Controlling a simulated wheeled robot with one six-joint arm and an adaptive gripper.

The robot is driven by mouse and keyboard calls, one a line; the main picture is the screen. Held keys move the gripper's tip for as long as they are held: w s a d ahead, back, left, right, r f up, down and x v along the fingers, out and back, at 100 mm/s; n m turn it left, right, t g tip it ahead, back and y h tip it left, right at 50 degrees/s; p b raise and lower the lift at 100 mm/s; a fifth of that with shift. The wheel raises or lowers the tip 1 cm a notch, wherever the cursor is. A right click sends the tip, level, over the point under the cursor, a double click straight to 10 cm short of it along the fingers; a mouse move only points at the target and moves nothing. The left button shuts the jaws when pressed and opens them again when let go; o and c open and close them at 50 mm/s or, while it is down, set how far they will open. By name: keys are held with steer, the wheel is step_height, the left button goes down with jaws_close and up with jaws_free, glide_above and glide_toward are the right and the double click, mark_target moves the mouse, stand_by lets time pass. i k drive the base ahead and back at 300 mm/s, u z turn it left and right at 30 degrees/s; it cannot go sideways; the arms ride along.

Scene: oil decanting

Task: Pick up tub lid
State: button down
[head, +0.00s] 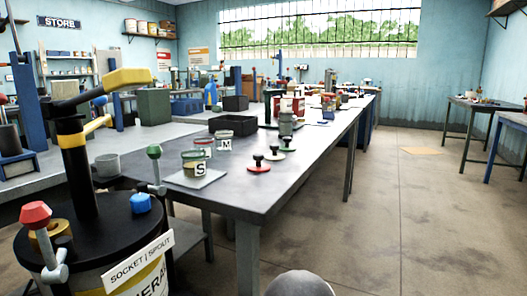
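Three round lids with black knobs lie on the dark table right of the tubs. The nearest lid (259,168) is red, the middle lid (274,157) looks pale or reddish, and the far lid (287,150) is green. I cannot tell which one the task means. A clear tub marked S (187,170) stands on a grey pad (198,183). A tub with a red band (203,142) is just behind it, and a tub marked M (224,146) stands to the right. My gripper is not in view.
A large drum (105,235) with a black pump and yellow handle stands close at the left. The table (270,192) has bare surface near its front edge. Open concrete floor (400,200) lies right.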

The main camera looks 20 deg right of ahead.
mark_target(287, 147)
steer(key=z, duration=0.35)
steer(key=k, duration=0.5)
steer(key=z, duration=1.5)
steer(key=i, duration=1.15)
steer(key=u, duration=0.7)
steer(key=i, duration=0.75)
steer(key=u, duration=0.7)
